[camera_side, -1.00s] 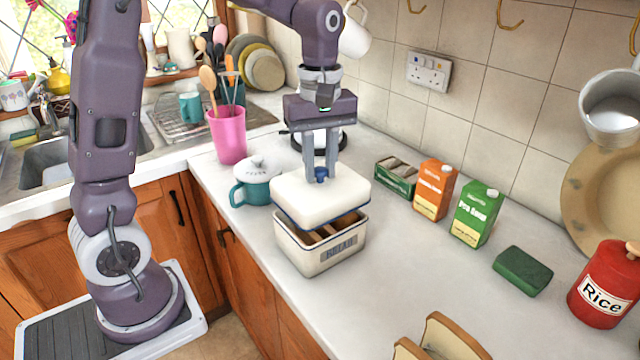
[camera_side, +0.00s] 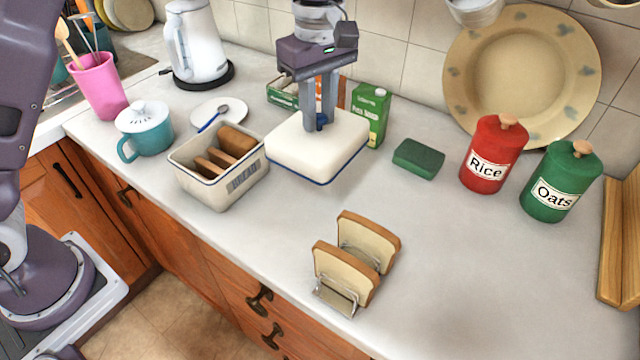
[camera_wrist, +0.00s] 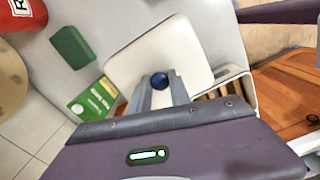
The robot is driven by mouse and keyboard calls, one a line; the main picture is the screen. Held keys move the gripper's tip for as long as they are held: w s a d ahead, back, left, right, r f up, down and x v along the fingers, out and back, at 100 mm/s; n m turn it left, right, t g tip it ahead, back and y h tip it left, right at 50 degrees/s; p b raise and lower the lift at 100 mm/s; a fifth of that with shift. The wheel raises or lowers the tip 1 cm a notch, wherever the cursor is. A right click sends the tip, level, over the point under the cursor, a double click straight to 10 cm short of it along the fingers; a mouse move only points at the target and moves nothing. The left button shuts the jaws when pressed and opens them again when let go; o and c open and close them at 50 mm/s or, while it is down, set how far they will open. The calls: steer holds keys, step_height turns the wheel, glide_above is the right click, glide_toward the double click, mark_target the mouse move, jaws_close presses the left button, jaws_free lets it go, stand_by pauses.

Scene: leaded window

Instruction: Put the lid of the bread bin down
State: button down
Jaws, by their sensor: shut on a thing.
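The bread bin lid (camera_side: 300,145) is a cream slab with rounded corners, a blue edge and a blue knob (camera_wrist: 159,80). My gripper (camera_side: 321,122) points down and is shut on the knob. The lid hangs level to the right of the bread bin (camera_side: 238,188), low over the counter; I cannot tell whether it touches. The bin stands uncovered, with brown loaves or slices (camera_side: 222,160) inside. In the wrist view the lid (camera_wrist: 140,65) fills the middle, and part of the bin (camera_wrist: 240,88) shows to its right.
A green carton (camera_side: 371,115) stands close behind the lid. A green sponge (camera_side: 418,157), rice canister (camera_side: 490,160) and oats canister (camera_side: 560,185) are to the right. A toast rack (camera_side: 350,265) stands in front. Counter between lid, sponge and rack is clear.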

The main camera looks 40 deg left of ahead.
steer(key=f, duration=1)
steer(key=shift+d+f, duration=0.1)
steer(key=shift+d, duration=0.15)
steer(key=c, duration=1.2)
jaws_free()
steer(key=shift+f, duration=0.15)
